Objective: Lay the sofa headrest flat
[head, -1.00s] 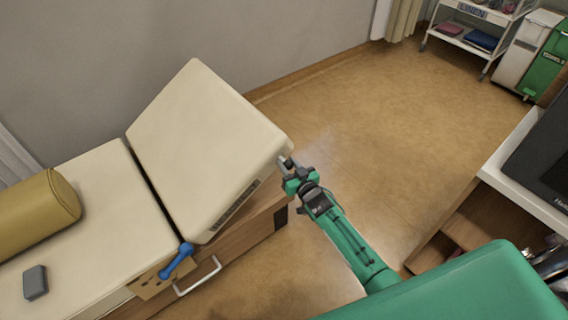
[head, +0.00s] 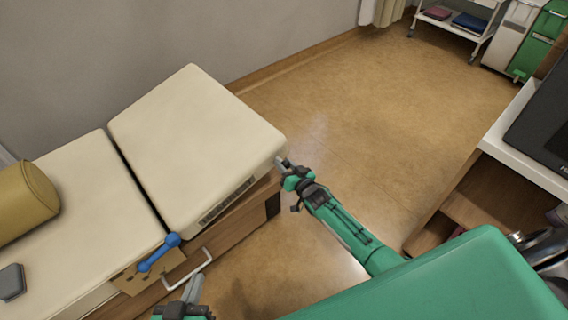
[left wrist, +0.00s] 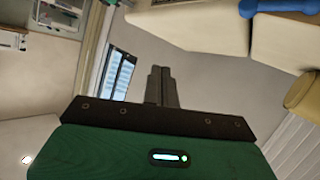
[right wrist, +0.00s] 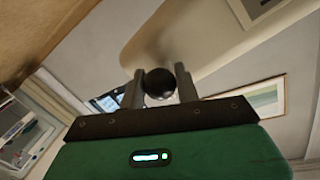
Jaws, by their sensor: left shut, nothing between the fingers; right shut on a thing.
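The cream sofa headrest (head: 195,140) is hinged at the end of the cream seat section (head: 90,205) and is tilted up at a modest angle; it also shows in the left wrist view (left wrist: 185,35). A blue lever (head: 160,252) sits on a wooden plate on the sofa's near side. My right gripper (head: 283,164) is at the headrest's right corner, shut on a round black knob (right wrist: 158,83) seen between its fingers in the right wrist view. My left gripper (head: 193,286) is shut and empty, near the sofa side below the lever.
A white handle (head: 188,270) juts from the sofa's wooden side beside my left gripper. A mustard bolster (head: 28,200) and a dark grey device (head: 12,282) lie on the seat. A white-topped wooden cabinet (head: 520,150) stands at right. The floor between is clear.

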